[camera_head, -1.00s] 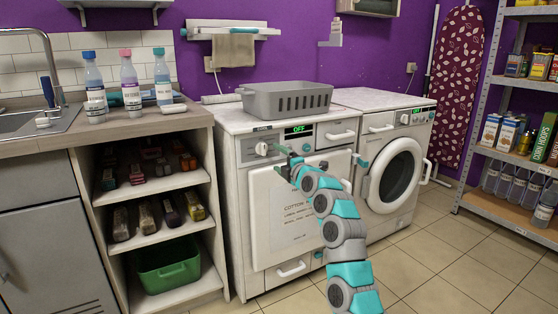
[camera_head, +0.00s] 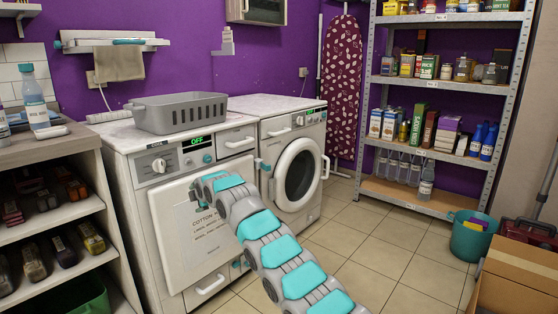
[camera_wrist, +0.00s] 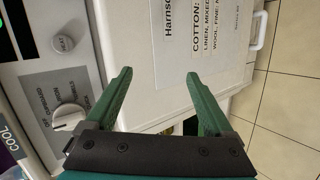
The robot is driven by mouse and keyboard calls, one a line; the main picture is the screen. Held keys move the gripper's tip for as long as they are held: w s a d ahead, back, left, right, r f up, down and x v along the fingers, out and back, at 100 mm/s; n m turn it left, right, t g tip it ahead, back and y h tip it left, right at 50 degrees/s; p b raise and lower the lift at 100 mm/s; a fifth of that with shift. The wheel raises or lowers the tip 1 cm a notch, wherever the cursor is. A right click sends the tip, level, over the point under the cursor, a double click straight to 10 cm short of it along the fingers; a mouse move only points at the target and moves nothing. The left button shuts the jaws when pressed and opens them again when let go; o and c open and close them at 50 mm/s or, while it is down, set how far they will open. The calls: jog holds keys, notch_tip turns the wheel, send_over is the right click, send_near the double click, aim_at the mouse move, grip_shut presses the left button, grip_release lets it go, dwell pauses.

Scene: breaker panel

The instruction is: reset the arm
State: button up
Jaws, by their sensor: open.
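My arm (camera_head: 265,240) reaches from the bottom of the head view toward the front of the left washing machine (camera_head: 220,149). My gripper (camera_head: 194,194) is in front of the machine's white front panel, below and to the right of its dial (camera_head: 159,165). In the wrist view my gripper (camera_wrist: 160,76) has its two green fingers spread apart with nothing between them. The dial also shows in the wrist view (camera_wrist: 68,116), left of the fingers and apart from them. The printed label (camera_wrist: 200,35) lies beyond the fingertips. The display (camera_head: 197,140) reads OFF.
A grey basket (camera_head: 180,114) sits on the left machine. A second machine with a round door (camera_head: 300,175) stands to its right. A shelf rack (camera_head: 440,95), a teal bin (camera_head: 472,236) and a cardboard box (camera_head: 520,275) are at the right. The tiled floor between is clear.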

jog(key=s+d+r+m+g+h, duration=0.1)
jog(key=s+d+m+h, duration=0.2)
jog(key=d, duration=0.9)
jog(key=d+r+m+g+h, duration=0.1)
jog(key=d+m+h, duration=0.35)
jog(key=d, duration=0.65)
jog(key=s+d+r+m+g+h, duration=0.25)
jog(key=s+d+m, duration=0.55)
jog(key=s+d, duration=0.85)
jog(key=s+d+f+m+g+y, duration=0.1)
jog(key=s+d+m, duration=0.15)
jog(key=s, duration=0.65)
jog(key=s+d+f+m+g, duration=0.15)
jog(key=s+d, duration=0.25)
jog(key=s, duration=0.5)
jog(key=s+a+f+m+g+y, duration=0.1)
jog(key=s+f+m+g, duration=0.1)
jog(key=s, duration=1.2)
jog(key=s+a+f+m+g+y, duration=0.1)
jog(key=s+f, duration=0.4)
jog(key=s, duration=1)
jog(key=shift+a+m+g, duration=0.4)
jog(key=shift+m+g, duration=0.2)
jog(key=shift+m, duration=0.55)
